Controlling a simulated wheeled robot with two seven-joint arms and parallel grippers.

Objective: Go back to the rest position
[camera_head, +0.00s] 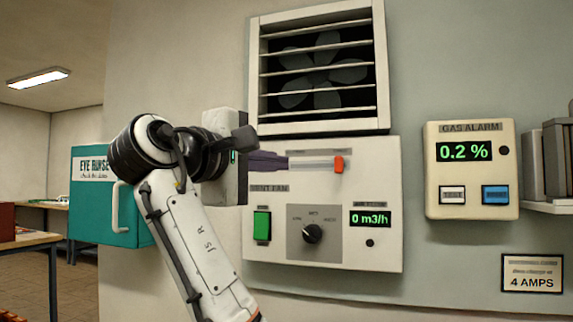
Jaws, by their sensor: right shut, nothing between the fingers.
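My right gripper (284,164) reaches in from the left side of the vent fan panel (375,258). Its dark fingers are shut with nothing between them. The fingertips are at the left end of a pale horizontal slot or bar, and an orange tab (339,165) sits at the right end, apart from the fingers. I cannot tell whether the fingertips touch the panel. My white right forearm rises from the bottom edge. My left gripper is not in view.
The panel has a green switch (262,226), a dial (312,234) and a display (370,218) reading 0 m3/h. A slatted fan (322,131) is above. A gas alarm (470,206) reading 0.2 % hangs right. A teal eye rinse box (88,222) is behind my arm at left.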

